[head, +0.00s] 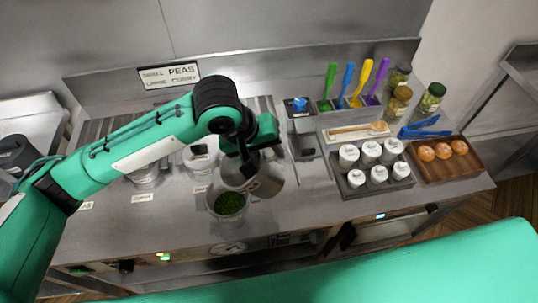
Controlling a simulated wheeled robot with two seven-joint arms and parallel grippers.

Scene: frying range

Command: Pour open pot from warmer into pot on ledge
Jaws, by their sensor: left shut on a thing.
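My left gripper (247,170) is shut on a grey metal pot (270,182). The pot looks tilted, and the gripper and wrist hide part of it. Its inside cannot be seen clearly. Just left of it and below it in the picture, a round pot (213,212) with green contents (229,203) stands near the counter's front edge. The held pot's side overlaps this pot's upper right edge in the view. I cannot tell whether they touch. No stream between them can be made out. My right gripper is not in view.
Other pots (201,158) stand behind, partly hidden by my left arm. Right are colored-handled utensils (349,85), a tray of white-lidded shakers (355,191), a wooden tray (464,171) with orange-brown round items, jars (431,98) and blue tongs (425,128).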

